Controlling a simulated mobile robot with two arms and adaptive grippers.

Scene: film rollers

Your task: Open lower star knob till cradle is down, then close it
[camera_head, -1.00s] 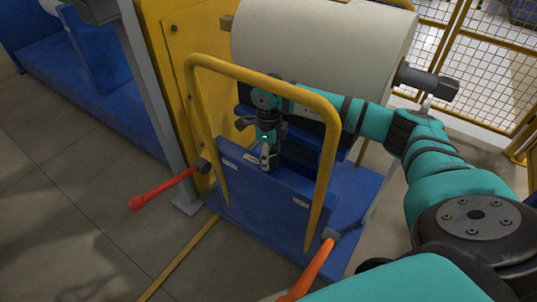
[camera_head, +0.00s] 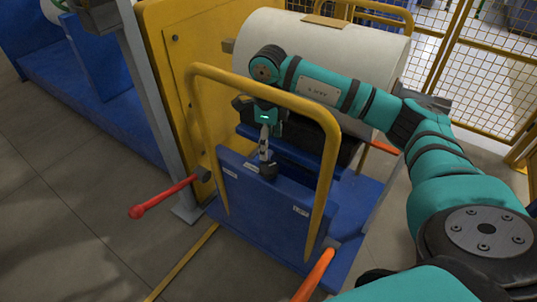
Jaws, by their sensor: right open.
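A dark star knob (camera_head: 268,171) sits on top of the blue front panel (camera_head: 285,208), inside the yellow hoop rail. My right gripper (camera_head: 264,156) points down just above this knob, open; I cannot tell whether the fingertips touch it. The blue cradle (camera_head: 285,148) shows behind the gripper, under the large white roll (camera_head: 340,60), partly hidden by my right arm. My left gripper is not in view.
The yellow hoop rail (camera_head: 258,92) stands around the gripper. A red lever (camera_head: 165,196) juts out left and an orange lever (camera_head: 315,275) at the front. A yellow plate (camera_head: 180,60) and mesh fence (camera_head: 480,70) bound the area. The left floor is clear.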

